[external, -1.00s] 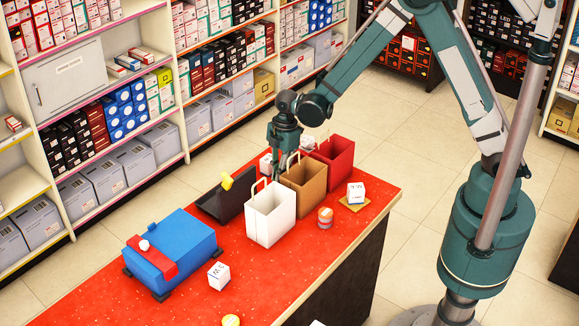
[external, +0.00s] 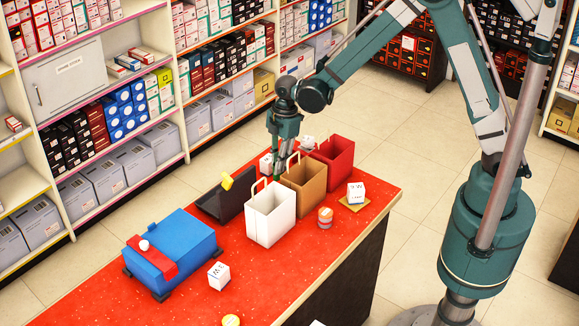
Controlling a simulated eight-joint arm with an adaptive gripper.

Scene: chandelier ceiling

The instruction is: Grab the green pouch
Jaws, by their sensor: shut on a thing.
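My gripper (external: 279,174) points down over the far side of the red counter, behind the white bag (external: 270,214) and the brown bag (external: 304,186). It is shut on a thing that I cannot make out. The bags partly block the view of the fingertips and of the counter below them. I cannot pick out a green pouch; the only green near the fingers is the gripper's own teal body.
A red bag (external: 334,158) stands right of the brown one. A dark sloped stand (external: 222,201) and a blue box (external: 170,252) are to the left on the red counter (external: 248,293). White cubes (external: 219,275) and a striped cylinder (external: 325,218) stand in front.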

